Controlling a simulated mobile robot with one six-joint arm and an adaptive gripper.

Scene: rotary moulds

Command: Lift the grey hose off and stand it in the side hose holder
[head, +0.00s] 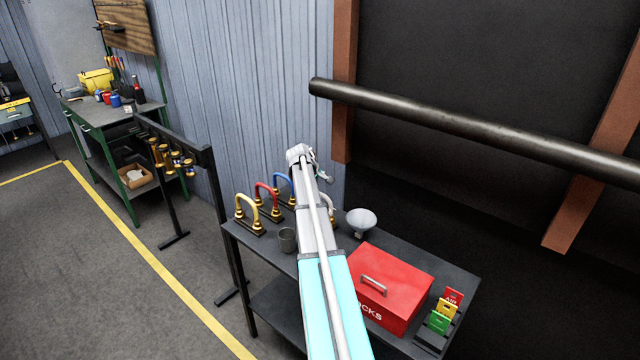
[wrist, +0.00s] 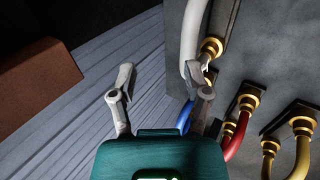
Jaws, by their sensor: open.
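The grey hose (wrist: 190,38) is a pale bent tube with a brass end fitting (wrist: 211,47), at the top of the wrist view. In the head view its pale curve (head: 331,207) shows just right of my arm, mostly hidden. My gripper (wrist: 160,80) is open, with nothing between its fingers. Its right fingertip overlaps the lower edge of the grey hose in the picture; I cannot tell if they touch. In the head view my gripper (head: 318,170) is above the bench's far edge. I cannot tell which thing is the side hose holder.
Yellow (head: 247,210), red (head: 267,196) and blue (head: 284,180) hoses stand on the bench (head: 450,275) left of my arm. A cup (head: 288,240), funnel (head: 361,220) and red box (head: 395,285) stand nearby. A rack (head: 180,137) with brass fittings is at left.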

